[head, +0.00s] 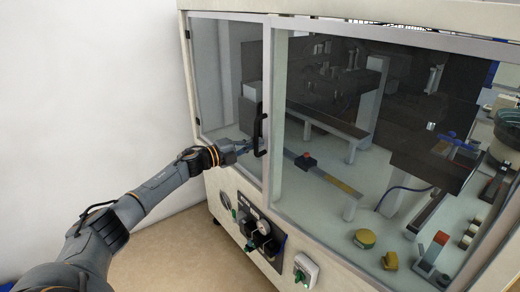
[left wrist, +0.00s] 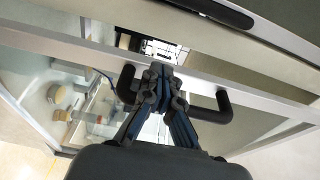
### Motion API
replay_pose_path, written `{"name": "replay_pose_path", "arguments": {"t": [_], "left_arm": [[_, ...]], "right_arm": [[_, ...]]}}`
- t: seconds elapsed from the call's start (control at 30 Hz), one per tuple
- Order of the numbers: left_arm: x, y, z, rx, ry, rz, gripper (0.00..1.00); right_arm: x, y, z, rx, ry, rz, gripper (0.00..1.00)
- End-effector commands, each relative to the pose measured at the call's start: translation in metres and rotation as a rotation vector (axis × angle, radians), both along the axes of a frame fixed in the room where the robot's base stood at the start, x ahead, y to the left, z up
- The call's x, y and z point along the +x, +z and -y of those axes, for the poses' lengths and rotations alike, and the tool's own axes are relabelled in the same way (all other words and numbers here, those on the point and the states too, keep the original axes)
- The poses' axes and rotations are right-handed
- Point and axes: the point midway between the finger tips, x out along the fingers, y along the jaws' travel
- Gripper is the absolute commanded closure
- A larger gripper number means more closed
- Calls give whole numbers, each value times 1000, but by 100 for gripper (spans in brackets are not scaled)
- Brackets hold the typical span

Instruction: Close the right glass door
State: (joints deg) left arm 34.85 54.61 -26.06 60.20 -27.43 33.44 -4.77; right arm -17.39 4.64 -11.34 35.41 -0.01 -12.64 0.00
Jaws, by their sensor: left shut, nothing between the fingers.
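A glass door (head: 230,75) with a pale frame is at the left of the cabinet front in the head view. It lies nearly in line with the larger glass pane (head: 325,110) on its right; a small gap cannot be ruled out. A black bar handle (head: 258,130) stands upright on the frame between them and crosses the left wrist view (left wrist: 222,108). My left gripper (head: 248,145) is shut and empty at the handle's lower part. In the left wrist view its fingertips (left wrist: 163,72) overlap the handle; contact is unclear. My right gripper is not in view.
Below the glass, a panel with gauges (head: 262,228) and a green-and-white switch (head: 305,270) project from the cabinet front. The floor (head: 185,255) before the cabinet is clear.

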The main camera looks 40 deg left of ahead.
Motion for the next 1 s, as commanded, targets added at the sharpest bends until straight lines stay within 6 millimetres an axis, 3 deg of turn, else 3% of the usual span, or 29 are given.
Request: {"name": "replay_pose_path", "arguments": {"t": [0.23,0.77,1.0], "left_arm": [[18,0,2,1,2,-1,100],[18,1,1,1,2,2,100],[16,3,-19,6,3,2,100]], "right_arm": [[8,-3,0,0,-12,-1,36],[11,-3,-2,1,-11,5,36],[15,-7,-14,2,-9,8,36]]}}
